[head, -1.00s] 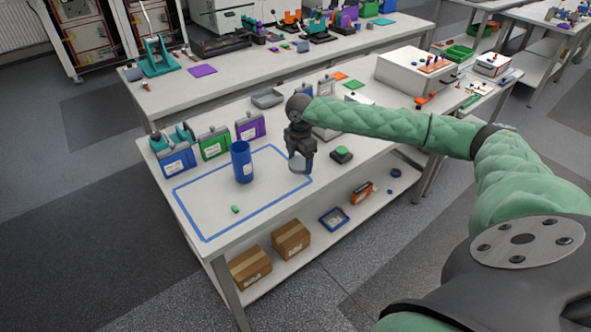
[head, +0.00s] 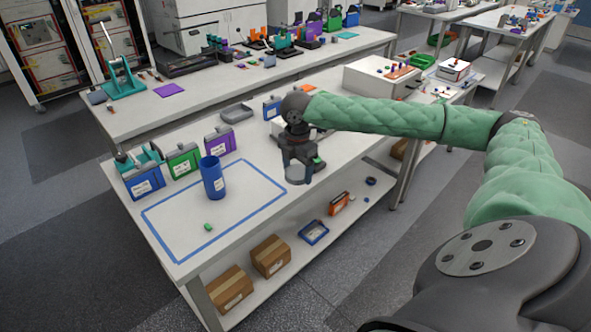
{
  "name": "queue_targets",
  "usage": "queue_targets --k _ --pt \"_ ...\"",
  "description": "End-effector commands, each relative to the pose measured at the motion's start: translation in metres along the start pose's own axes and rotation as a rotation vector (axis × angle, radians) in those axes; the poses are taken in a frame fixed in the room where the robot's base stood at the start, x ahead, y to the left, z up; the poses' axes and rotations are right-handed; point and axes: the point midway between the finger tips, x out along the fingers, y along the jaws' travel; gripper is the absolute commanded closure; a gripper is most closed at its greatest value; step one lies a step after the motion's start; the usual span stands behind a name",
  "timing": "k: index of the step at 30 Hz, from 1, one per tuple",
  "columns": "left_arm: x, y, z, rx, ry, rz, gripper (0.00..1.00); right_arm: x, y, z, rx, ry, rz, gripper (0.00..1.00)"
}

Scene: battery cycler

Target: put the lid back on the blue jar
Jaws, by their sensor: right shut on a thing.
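The blue jar (head: 213,180) stands upright on the near table, inside a blue tape outline (head: 263,206). Its top looks open. My right gripper (head: 298,165) is to the right of the jar, apart from it, near the outline's right edge. It is shut on a round grey lid (head: 296,174), which appears to be held above the table, tilted toward me. The fingertips are small and partly hidden. My left gripper is not in view.
A small green piece (head: 208,226) lies inside the outline in front of the jar. Blue, green (head: 183,160) and purple (head: 220,142) containers stand behind it. A grey tray (head: 236,114) and a white box (head: 383,78) are farther back. Boxes sit on the lower shelf.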

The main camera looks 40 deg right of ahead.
Motion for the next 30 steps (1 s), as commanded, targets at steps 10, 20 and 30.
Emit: queue_targets --k 10,20,30 --pt "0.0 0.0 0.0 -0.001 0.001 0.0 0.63 0.004 0.002 -0.006 0.036 0.001 -0.002 0.51" --pt "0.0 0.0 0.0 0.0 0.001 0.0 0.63 0.035 0.015 -0.065 0.415 0.0 -0.015 0.51" --pt "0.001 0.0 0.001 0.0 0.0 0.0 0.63 0.065 0.026 -0.141 0.892 -0.007 -0.018 0.51"
